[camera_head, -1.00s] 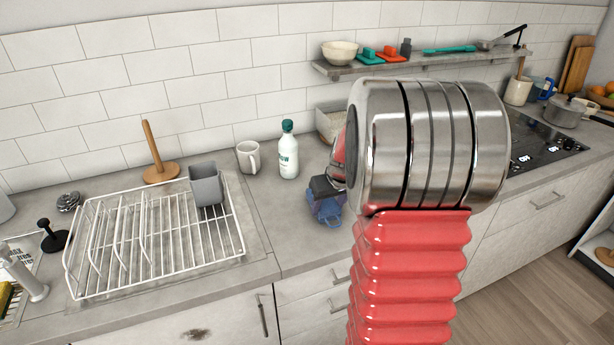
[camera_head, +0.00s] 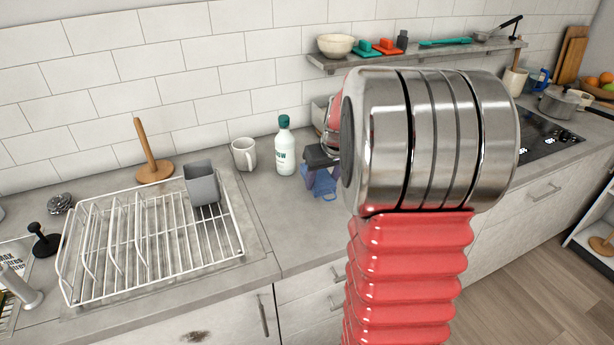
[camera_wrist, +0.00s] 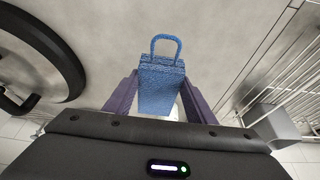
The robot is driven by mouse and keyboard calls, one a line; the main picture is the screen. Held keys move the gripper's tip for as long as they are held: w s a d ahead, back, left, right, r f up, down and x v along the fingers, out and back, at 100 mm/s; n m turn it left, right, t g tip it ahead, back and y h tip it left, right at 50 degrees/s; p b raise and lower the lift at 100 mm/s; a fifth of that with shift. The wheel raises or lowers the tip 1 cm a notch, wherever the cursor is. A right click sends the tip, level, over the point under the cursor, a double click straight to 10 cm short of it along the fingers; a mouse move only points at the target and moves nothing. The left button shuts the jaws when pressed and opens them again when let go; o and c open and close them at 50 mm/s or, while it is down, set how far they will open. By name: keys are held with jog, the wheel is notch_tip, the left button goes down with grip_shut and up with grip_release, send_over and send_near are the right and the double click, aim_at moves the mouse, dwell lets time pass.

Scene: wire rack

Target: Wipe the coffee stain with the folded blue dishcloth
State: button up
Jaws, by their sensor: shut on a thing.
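The folded blue dishcloth (camera_head: 321,183), with a loop on top, is held between the two purple fingers of my gripper (camera_wrist: 160,78). In the wrist view the cloth (camera_wrist: 160,88) fills the gap between the fingers, with grey worktop behind it. In the head view my gripper (camera_head: 318,160) is right of the white bottle, over the worktop; I cannot tell whether the cloth touches it. My arm hides part of the worktop on the right. No coffee stain shows clearly on the visible worktop. A dark brown mark (camera_head: 195,337) is on the cabinet front below the rack.
A white wire rack (camera_head: 100,290) with a grey cup (camera_head: 201,184) stands on the left. A white mug (camera_head: 244,154), the bottle (camera_head: 285,150) and a wooden holder (camera_head: 154,172) stand behind. A shelf (camera_head: 345,62) runs above. The worktop before the bottle is clear.

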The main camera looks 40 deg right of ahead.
jog(key=shift+r, duration=1.2)
